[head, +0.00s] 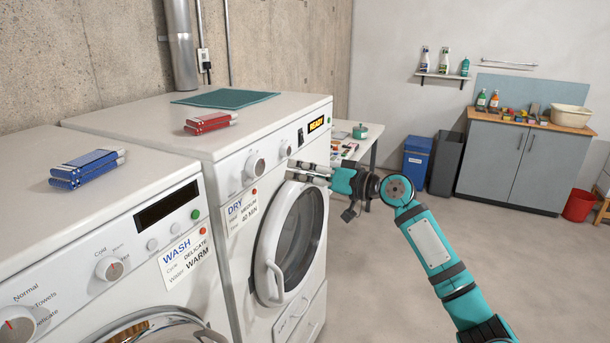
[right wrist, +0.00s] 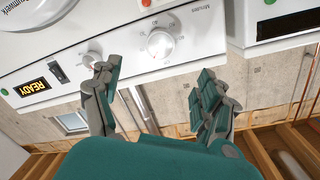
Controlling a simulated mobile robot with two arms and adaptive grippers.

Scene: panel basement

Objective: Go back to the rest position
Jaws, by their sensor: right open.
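My right gripper (head: 291,172) is in front of the upper front of the dryer (head: 232,165), just below the small knob (head: 286,149). In the right wrist view the picture is turned over; the right gripper (right wrist: 158,88) has its two teal-padded fingers well apart, with nothing between them. Behind them is the dryer's control panel, with a large knob (right wrist: 161,43), a smaller knob (right wrist: 91,58) and a display (right wrist: 34,87) reading READY. I cannot tell whether a finger touches the panel. My left gripper is not in view.
The dryer's round door (head: 300,238) looks closed. A blue bin (head: 417,158) and grey cabinet (head: 520,165) stand behind.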

